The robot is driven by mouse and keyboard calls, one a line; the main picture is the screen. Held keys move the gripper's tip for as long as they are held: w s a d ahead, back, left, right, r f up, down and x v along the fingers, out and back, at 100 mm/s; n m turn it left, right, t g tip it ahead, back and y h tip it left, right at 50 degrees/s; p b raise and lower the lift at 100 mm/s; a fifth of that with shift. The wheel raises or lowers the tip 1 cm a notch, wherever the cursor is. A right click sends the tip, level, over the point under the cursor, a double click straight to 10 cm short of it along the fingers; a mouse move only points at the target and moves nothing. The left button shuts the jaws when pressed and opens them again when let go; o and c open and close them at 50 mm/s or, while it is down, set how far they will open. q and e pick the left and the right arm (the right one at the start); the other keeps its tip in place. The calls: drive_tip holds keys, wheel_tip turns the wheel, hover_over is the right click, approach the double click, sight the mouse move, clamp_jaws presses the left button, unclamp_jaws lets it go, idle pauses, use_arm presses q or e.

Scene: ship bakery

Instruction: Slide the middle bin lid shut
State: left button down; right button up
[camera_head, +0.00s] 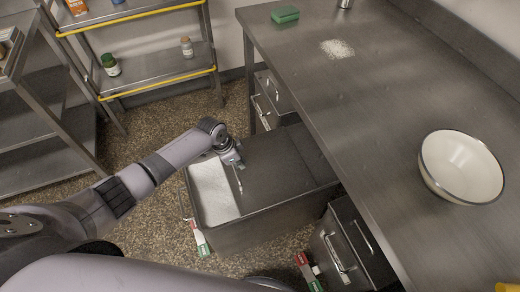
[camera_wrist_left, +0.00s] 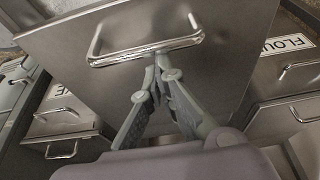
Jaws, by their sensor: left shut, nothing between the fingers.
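The middle bin (camera_head: 262,232) is a grey metal bin pulled out from under the counter. Its flat steel lid (camera_head: 275,165) covers the right part, and a strip of white contents (camera_head: 212,190) shows open on the left. The lid's bar handle (camera_head: 238,180) stands near the lid's left edge; it is also large in the left wrist view (camera_wrist_left: 145,52). My left gripper (camera_head: 234,158) is over the lid at the handle. In the left wrist view, its fingertips (camera_wrist_left: 158,62) are together beside the handle bar, with nothing between them. Whether they touch the bar is unclear. My right gripper is out of view.
Neighbouring bins stand behind (camera_head: 272,95) and in front (camera_head: 350,250) of the middle bin. The steel counter (camera_head: 330,110) overhangs the lid's right side and bears a white bowl (camera_head: 461,166) and a green sponge (camera_head: 285,14). A shelf rack (camera_head: 150,70) stands at the back left.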

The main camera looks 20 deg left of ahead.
use_arm(q)
drive_tip(key=s+a+p, duration=0.2)
drive_tip(key=s+a, duration=0.6)
drive_tip(key=a, duration=0.3)
drive_tip(key=shift+s+a+p, duration=0.15)
drive_tip(key=shift+a+p, duration=0.1)
drive_tip(key=shift+p, duration=0.1)
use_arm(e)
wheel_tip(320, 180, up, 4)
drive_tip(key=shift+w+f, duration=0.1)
